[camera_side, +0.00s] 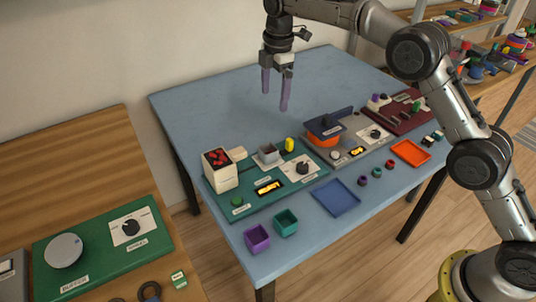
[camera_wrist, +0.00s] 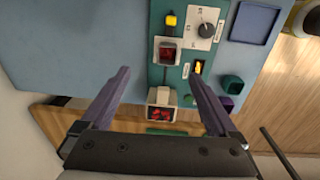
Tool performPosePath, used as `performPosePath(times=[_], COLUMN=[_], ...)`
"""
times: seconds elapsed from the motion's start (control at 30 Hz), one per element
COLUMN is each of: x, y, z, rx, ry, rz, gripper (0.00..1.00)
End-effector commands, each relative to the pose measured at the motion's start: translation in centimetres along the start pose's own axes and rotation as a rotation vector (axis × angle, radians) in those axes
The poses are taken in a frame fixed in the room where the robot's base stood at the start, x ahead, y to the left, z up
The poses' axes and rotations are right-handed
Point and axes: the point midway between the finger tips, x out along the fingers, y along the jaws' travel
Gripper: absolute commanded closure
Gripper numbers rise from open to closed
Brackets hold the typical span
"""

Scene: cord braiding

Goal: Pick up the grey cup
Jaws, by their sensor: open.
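The grey cup (camera_side: 267,154) is a small square open-topped cup on the green panel, between a white dispenser and a yellow piece. It also shows in the wrist view (camera_wrist: 168,46), with something red inside it, too small to make out. My gripper (camera_side: 275,98) is open and empty, high above the blue table near the back. In the wrist view my two purple fingers (camera_wrist: 158,72) are spread wide, with the cup beyond and between their tips. The gripper is clear of the cup.
The white dispenser (camera_side: 219,169) with red pieces stands left of the cup, and the yellow piece (camera_side: 289,144) right of it. An orange pot (camera_side: 323,138) and a blue tray (camera_side: 336,197) lie farther right. Purple (camera_side: 257,238) and teal (camera_side: 286,222) cups stand at the front. The table's back is clear.

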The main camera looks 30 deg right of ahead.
Motion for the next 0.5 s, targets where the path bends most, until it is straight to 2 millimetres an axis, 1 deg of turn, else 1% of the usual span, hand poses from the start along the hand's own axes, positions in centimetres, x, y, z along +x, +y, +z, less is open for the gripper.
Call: performPosePath(times=[0.03, 0.1, 0.27, 0.37, 0.5], x=[1.7, 3.2, 5.1, 6.8, 9.6], y=[0.0, -0.3, -0.6, -0.8, -1.0], z=[-0.3, -0.6, -0.9, -0.9, -0.8], rx=[-0.005, -0.01, -0.016, -0.015, -0.014], ry=[-0.005, -0.01, -0.014, -0.014, -0.014], rz=[-0.025, -0.05, -0.068, -0.071, -0.071], gripper=[0.05, 0.05, 0.05, 0.05, 0.05])
